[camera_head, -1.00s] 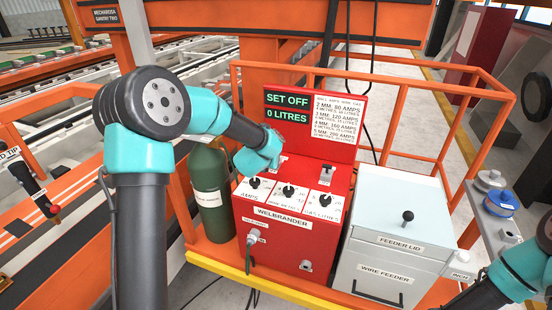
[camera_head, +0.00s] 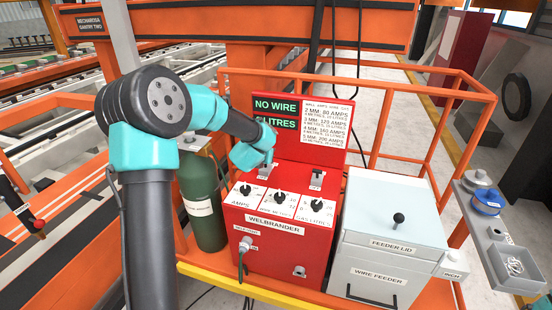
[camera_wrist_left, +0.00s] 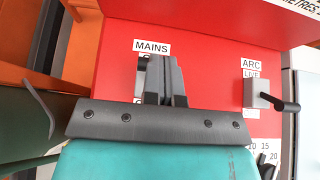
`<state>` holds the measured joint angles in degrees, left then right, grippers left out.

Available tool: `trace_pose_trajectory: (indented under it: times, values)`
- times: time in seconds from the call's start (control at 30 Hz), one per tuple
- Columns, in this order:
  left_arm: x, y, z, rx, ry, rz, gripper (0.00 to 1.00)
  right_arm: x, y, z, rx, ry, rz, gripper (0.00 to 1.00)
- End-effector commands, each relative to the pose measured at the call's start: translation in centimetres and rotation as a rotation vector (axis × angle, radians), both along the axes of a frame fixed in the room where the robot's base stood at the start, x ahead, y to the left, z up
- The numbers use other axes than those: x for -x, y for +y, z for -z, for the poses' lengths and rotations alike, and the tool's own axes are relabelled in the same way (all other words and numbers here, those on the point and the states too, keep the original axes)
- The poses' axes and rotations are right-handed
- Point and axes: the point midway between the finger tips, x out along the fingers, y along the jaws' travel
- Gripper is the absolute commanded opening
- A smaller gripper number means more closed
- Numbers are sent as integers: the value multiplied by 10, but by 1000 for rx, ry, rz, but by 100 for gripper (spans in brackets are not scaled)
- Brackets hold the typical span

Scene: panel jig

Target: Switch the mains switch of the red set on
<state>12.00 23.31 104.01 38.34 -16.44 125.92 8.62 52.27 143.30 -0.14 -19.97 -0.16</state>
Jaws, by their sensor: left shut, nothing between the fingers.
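The red set (camera_head: 308,255), labelled WELBRANDER, stands on the orange platform. Its display (camera_head: 275,111) shows NO WIRE above a partly hidden LITRES line. My left gripper (camera_wrist_left: 163,65) is shut and empty, its fingers over the switch under the MAINS label (camera_wrist_left: 152,46). Most of that mains switch (camera_wrist_left: 141,80) is hidden behind the fingers, so its lever position and any contact are unclear. In the head view the left gripper (camera_head: 264,168) is low at the set's upper left. The ARC switch (camera_wrist_left: 256,96) is to the right, its black lever pointing right. My right gripper is out of view.
A pale wire feeder (camera_head: 390,235) stands right of the set. A green gas cylinder (camera_head: 203,195) stands close on the left, near my left arm. Orange rails (camera_head: 370,82) run behind. Several knobs (camera_head: 278,197) sit on the set's front slope.

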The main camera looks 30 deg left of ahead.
Motion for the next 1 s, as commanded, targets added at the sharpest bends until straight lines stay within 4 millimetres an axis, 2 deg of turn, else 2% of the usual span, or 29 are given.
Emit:
trace_pose_trajectory:
  times: [0.4, 1.0]
  values:
    - [-22, 5, -1, 1, 1, -1, 0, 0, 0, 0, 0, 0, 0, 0]
    - [-27, 7, -1, -3, -2, -1, 0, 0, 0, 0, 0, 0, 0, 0]
